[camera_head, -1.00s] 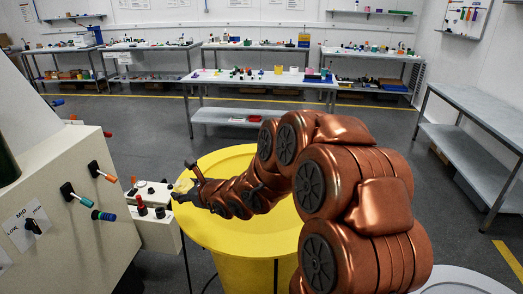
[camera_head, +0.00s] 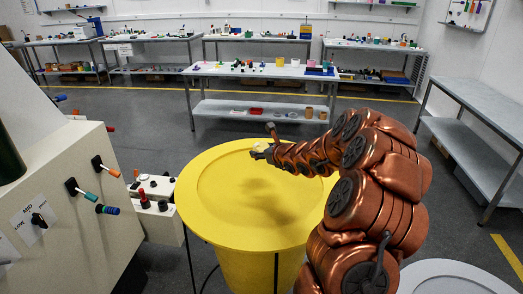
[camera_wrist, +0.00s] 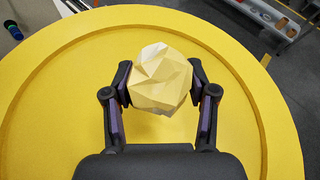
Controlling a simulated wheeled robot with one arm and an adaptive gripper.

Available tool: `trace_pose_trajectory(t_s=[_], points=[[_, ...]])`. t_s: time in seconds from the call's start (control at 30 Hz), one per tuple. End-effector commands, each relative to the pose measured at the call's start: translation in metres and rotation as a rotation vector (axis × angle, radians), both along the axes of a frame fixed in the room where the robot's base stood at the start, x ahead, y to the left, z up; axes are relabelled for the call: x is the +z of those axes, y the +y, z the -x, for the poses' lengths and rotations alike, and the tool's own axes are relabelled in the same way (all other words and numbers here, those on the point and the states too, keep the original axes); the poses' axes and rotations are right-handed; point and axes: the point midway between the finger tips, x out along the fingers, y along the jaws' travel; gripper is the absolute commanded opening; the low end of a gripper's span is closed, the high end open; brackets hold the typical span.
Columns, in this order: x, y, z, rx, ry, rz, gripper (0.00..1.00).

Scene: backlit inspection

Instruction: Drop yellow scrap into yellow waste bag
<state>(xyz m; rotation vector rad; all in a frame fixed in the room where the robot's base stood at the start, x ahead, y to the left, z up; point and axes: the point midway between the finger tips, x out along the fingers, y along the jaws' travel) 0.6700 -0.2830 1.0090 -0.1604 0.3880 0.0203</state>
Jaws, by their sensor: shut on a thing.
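The yellow scrap (camera_wrist: 160,79) is a pale yellow, crumpled, many-faceted lump between the fingers of my gripper (camera_wrist: 161,88) in the wrist view. My gripper is shut on it from both sides. The yellow waste bag (camera_head: 215,190) is a wide, round, bright yellow container with a raised rim, and it fills most of the wrist view (camera_wrist: 60,120). In the head view my gripper (camera_head: 262,151) holds the scrap (camera_head: 258,145) above the far part of the bag. The height of the scrap over the bag is hard to tell.
A cream control console (camera_head: 65,205) with coloured knobs stands at left, and a small white box with dark knobs (camera_head: 160,205) adjoins it. A white round top (camera_head: 455,280) shows at lower right. A grey bench (camera_head: 490,110) stands at right. Loaded tables line the back.

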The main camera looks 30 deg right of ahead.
Motion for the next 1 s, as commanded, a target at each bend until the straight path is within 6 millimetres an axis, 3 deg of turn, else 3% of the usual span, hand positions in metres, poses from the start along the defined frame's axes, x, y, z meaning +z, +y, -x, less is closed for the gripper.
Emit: trace_pose_trajectory(t_s=[0.5,0.97,1.0], points=[[-0.050,0.001,0.000,0.001,0.001,-0.002,0.44],[-0.057,0.001,0.000,0.001,0.000,0.000,0.44],[-0.057,0.001,0.000,0.001,0.000,0.000,0.60]])
